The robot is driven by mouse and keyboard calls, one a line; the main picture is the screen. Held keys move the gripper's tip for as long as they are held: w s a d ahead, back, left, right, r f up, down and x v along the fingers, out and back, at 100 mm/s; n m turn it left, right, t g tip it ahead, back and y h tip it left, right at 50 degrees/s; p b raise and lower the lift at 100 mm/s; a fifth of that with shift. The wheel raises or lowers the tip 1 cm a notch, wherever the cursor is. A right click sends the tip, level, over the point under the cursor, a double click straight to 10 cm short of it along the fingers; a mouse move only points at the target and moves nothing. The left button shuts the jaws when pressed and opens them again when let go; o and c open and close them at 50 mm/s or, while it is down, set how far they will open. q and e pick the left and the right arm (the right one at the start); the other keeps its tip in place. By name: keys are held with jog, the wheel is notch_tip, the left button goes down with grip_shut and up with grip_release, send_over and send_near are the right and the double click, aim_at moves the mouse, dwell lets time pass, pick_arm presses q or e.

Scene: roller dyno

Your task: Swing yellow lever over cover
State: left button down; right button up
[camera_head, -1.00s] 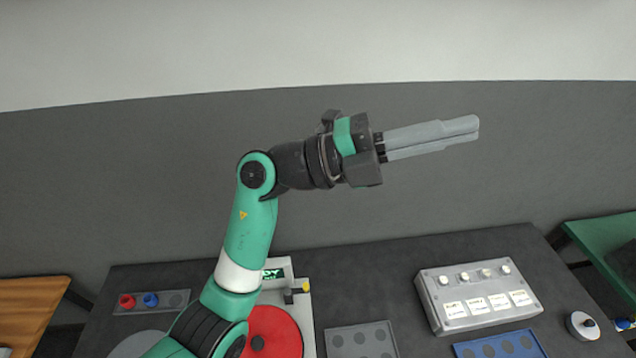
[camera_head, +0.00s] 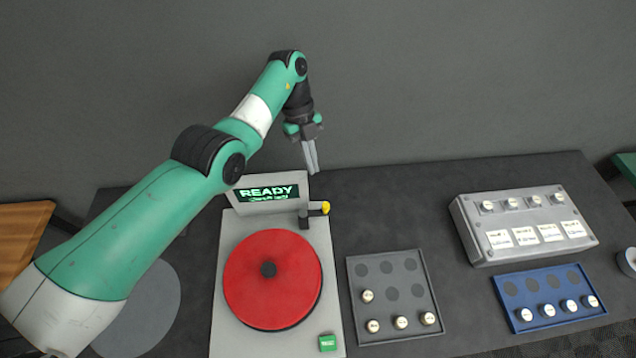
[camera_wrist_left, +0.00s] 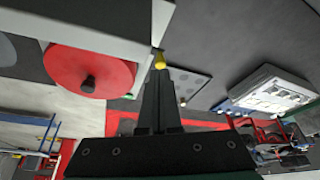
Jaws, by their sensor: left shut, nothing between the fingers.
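The yellow lever tip (camera_head: 325,208) sits on a short dark mount at the back right of the grey machine (camera_head: 228,290), beside its READY display (camera_head: 268,193). The round red cover (camera_head: 272,280) with a dark centre knob lies flat on the machine. My left gripper (camera_head: 312,170) points down, shut and empty, behind and above the lever, apart from it in the head view. In the left wrist view the yellow tip (camera_wrist_left: 159,60) shows just beyond my fingertips; I cannot tell the gap. The red cover (camera_wrist_left: 88,72) is to the left there. My right gripper is not in view.
A green button (camera_head: 327,343) is at the machine's front right. A dark tray (camera_head: 438,322) with several small capped pieces lies to the right. Farther right are a blue tray (camera_head: 553,324) and a grey box (camera_head: 480,245) with labels. Table behind the trays is clear.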

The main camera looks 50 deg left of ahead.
pick_arm(q)
send_over(314, 210)
jog(key=w+a, duration=0.1)
jog(key=w, duration=0.2)
notch_tip(314, 210, down, 9)
jog(key=shift+s, duration=0.1)
jog(key=shift+r, duration=0.1)
